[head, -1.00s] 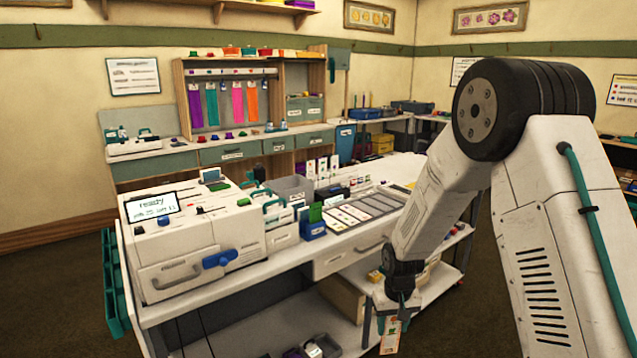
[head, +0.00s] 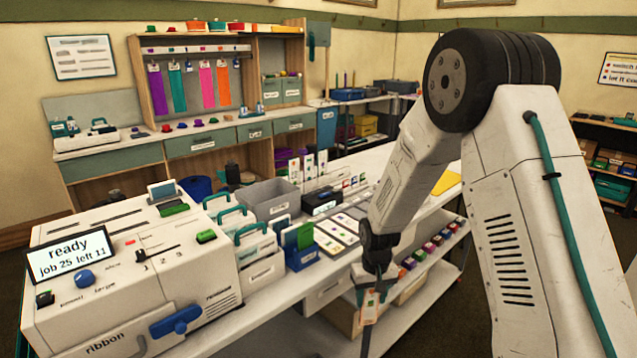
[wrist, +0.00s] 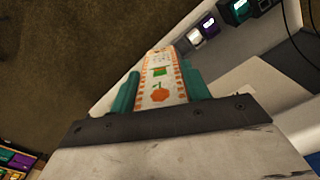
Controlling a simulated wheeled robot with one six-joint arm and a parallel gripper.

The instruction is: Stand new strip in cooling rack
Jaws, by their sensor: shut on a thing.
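My gripper (head: 371,290) is shut on a photo strip (head: 370,308), which hangs below it in front of the bench. The strip also shows in the wrist view (wrist: 160,80), between the two teal fingers; it is white with an orange border, a green mark and an orange fruit-like picture. On the bench, a rack with upright strips (head: 309,170) stands behind the flat tray; I cannot tell for sure whether it is the cooling rack. The strip is well apart from the bench top.
The printer (head: 130,265) fills the near left, its screen reading "ready, job 25 left 11". A grey bin (head: 268,200), teal-handled boxes (head: 240,240) and a blue holder (head: 300,258) crowd the bench. Several small coloured items sit on the lower shelf (head: 432,250).

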